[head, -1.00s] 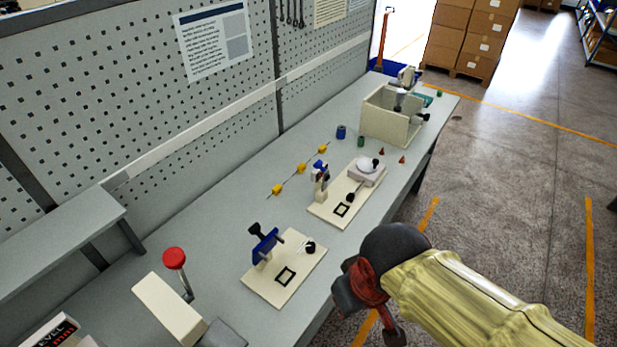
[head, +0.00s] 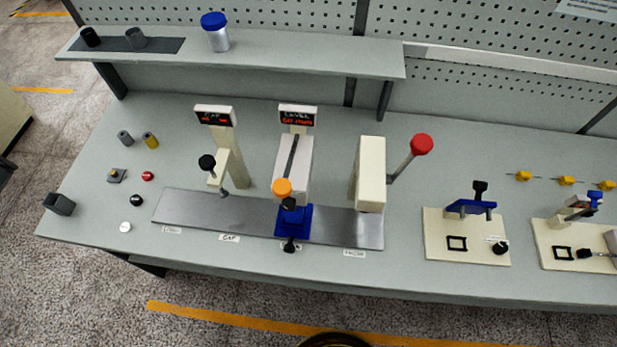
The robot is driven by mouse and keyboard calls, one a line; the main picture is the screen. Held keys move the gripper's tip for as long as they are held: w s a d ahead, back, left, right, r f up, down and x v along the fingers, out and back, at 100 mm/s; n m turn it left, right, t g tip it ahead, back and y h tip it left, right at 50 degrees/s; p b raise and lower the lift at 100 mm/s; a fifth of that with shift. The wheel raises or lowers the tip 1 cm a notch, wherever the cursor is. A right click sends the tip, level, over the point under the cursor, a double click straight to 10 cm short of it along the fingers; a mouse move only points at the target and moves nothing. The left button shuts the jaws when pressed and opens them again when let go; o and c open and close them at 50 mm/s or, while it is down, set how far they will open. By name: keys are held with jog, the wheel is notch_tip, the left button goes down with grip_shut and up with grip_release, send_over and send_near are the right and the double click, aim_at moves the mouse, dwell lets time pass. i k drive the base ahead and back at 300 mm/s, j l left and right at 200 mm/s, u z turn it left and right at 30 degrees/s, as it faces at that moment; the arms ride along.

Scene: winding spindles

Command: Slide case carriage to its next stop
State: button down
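The blue case carriage (head: 293,222) sits on a grey metal track (head: 335,222) on the bench, right of the track's middle. A black knob (head: 289,246) sticks out from its front. A dark piece and an orange round top stand above the carriage, below the middle cream station (head: 296,165); I cannot tell whether the orange part belongs to the station. Small labels mark stops along the track's front edge; one reads "CAP" (head: 229,238). The label at the carriage is mostly hidden by the knob. My gripper is not in view; only a dark curved edge shows at the bottom.
A cream post with a black knob (head: 207,162) stands at the track's left, and a cream block with a red-knobbed lever (head: 421,145) at its right. Small caps and cylinders lie at the far left. Cream fixture boards (head: 466,250) stand at the right. A shelf (head: 330,56) overhangs the back.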

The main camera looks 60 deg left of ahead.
aim_at(291, 231)
jog(key=u, duration=0.45)
jog(key=k+j+u, duration=0.1)
jog(key=u, duration=0.35)
jog(key=j+u, duration=0.1)
jog(key=u, duration=0.4)
jog(key=k+j+u, duration=0.1)
jog(key=u, duration=0.35)
jog(key=j+u, duration=0.1)
jog(key=u, duration=0.35)
jog(key=k+l+z, duration=0.2)
jog(key=l, duration=0.35)
jog(key=l+z, duration=0.15)
jog(key=l, duration=0.35)
